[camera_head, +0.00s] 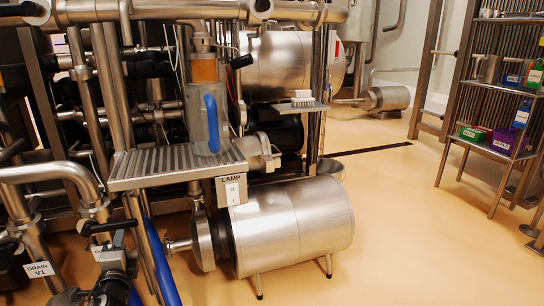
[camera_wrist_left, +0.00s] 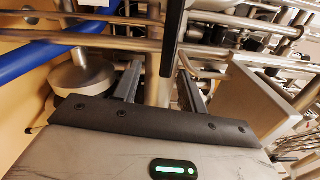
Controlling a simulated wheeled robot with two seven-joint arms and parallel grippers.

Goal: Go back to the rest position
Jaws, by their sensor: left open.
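My left gripper (camera_head: 110,262) shows low at the left edge of the head view, in front of the pipes and close to the black-handled valve (camera_head: 108,226). In the left wrist view its two fingers (camera_wrist_left: 158,68) stand apart, open. A vertical metal pipe (camera_wrist_left: 160,85) shows behind the gap between them, and no held object can be made out. Whether the fingers touch any pipe cannot be told. My right gripper is in neither view.
A slatted metal shelf (camera_head: 178,168) carries a clear container with a blue handle (camera_head: 212,122). A steel motor cylinder (camera_head: 292,226) stands below, beside a LAMP switch (camera_head: 231,190). A DRAIN V1 label (camera_head: 39,269) hangs at left. The floor (camera_head: 400,230) at right is clear before a shelf rack (camera_head: 494,148).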

